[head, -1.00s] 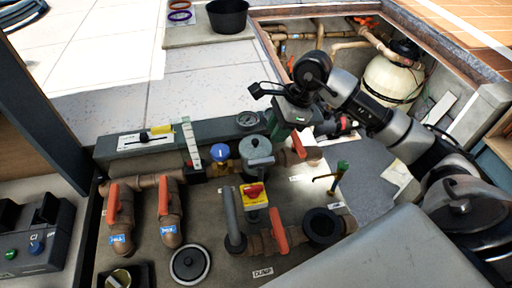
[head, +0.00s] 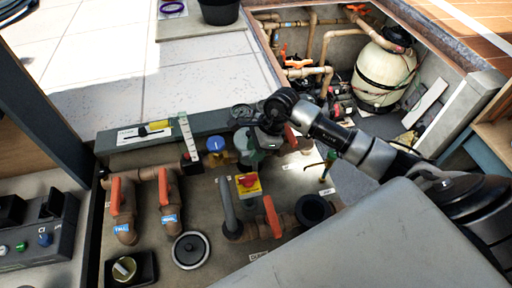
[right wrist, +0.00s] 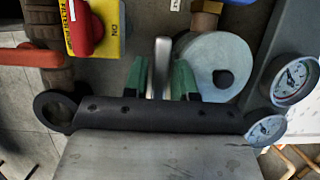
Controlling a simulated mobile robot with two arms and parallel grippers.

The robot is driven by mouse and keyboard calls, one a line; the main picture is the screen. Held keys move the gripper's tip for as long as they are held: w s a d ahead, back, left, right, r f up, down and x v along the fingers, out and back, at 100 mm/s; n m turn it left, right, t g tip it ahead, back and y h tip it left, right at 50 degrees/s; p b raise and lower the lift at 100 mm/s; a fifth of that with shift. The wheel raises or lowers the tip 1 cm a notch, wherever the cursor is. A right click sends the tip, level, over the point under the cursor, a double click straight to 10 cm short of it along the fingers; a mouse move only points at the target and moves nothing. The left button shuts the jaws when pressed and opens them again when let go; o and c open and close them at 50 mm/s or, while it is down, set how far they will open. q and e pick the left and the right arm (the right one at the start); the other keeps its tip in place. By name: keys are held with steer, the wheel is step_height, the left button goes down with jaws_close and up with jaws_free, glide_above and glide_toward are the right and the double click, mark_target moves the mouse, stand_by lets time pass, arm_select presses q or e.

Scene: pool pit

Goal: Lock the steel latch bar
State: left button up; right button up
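A steel bar (right wrist: 161,68) stands between the two green fingertips of my right gripper (right wrist: 160,80) in the right wrist view. The fingers are apart with the bar filling most of the gap; whether they press on it is unclear. Beside the bar is a round grey lid (right wrist: 215,62) with a dark knob. In the head view my right gripper (head: 256,140) is low over the grey canister, behind the red-and-yellow switch; my wrist and gripper hide much of the canister and bar there. My left gripper is not in view.
The red knob on a yellow plate (head: 248,184) is close in front of my right gripper. Orange-handled valves (head: 272,215) and brown pipes crowd around it. A pressure gauge (right wrist: 294,78) is at the right in the wrist view. A pale tank (head: 384,75) stands behind.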

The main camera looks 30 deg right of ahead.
jaws_close()
steer(key=m+t+b, duration=0.1)
steer(key=m+b, duration=0.2)
steer(key=shift+f+m+h, duration=0.15)
steer(key=shift+m+h, duration=0.15)
steer(key=shift+m, duration=0.1)
steer(key=m+b, duration=0.2)
steer(key=m+t+h+b, duration=0.1)
steer(key=m+b, duration=0.1)
steer(key=shift+m+t, duration=0.3)
steer(key=m+h+b, duration=0.1)
steer(key=m+b, duration=0.1)
steer(key=m+h+b, duration=0.1)
steer(key=m+b, duration=0.1)
steer(key=m, duration=0.1)
steer(key=shift+a+t, duration=0.15)
steer(key=shift+t, duration=0.25)
steer(key=m+b, duration=0.1)
steer(key=m+h+b, duration=0.1)
steer(key=m, duration=0.2)
steer(key=shift+r+h+b, duration=0.25)
steer(key=shift+h+b, duration=0.15)
steer(key=shift+m, duration=0.5)
